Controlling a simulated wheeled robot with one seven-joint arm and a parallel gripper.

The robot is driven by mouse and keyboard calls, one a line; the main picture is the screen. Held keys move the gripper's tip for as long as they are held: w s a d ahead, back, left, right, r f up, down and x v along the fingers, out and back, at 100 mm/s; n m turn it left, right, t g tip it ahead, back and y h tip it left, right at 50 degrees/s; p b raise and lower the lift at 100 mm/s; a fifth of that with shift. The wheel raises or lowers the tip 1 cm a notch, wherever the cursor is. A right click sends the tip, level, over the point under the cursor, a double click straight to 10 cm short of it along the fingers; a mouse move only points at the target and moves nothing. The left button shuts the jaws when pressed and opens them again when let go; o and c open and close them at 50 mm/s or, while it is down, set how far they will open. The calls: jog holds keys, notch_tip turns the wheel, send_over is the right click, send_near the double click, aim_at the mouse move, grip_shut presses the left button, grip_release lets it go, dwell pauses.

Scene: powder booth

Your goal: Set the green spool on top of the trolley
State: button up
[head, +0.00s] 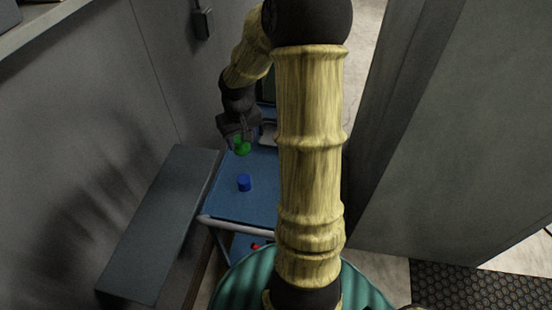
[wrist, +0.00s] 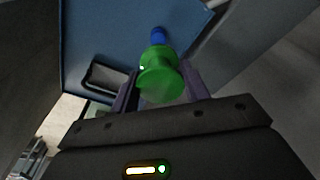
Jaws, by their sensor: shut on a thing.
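The green spool (head: 242,147) is held in my gripper (head: 238,140), over the far part of the trolley's blue top. In the wrist view the green spool (wrist: 160,78) sits between the two fingers of my gripper (wrist: 160,88), which are shut on it. The trolley (head: 233,207) has a blue top shelf and a pale handle bar at its near end. The blue top also fills much of the wrist view (wrist: 95,35). Whether the spool touches the top cannot be told. My arm hides the trolley's right side.
A blue spool-like piece (head: 245,183) stands on the trolley top, nearer than my gripper; it also shows in the wrist view (wrist: 158,36). A dark tray-like object (wrist: 108,80) lies on the top. A grey bench (head: 160,225) is left of the trolley. A red item (head: 256,246) is on the lower shelf.

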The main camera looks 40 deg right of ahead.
jog(key=s+d+f+b, duration=0.2)
jog(key=d+f+b, duration=0.4)
jog(key=f, duration=0.4)
jog(key=s+d+f+b, duration=0.3)
jog(key=d+f+b, duration=0.3)
jog(key=f, duration=0.3)
jog(key=shift+d+f+b, duration=0.15)
jog(key=shift+f+b, duration=0.2)
jog(key=shift+b, duration=0.45)
jog(key=shift+f, duration=3.15)
jog(key=shift+f, duration=1.85)
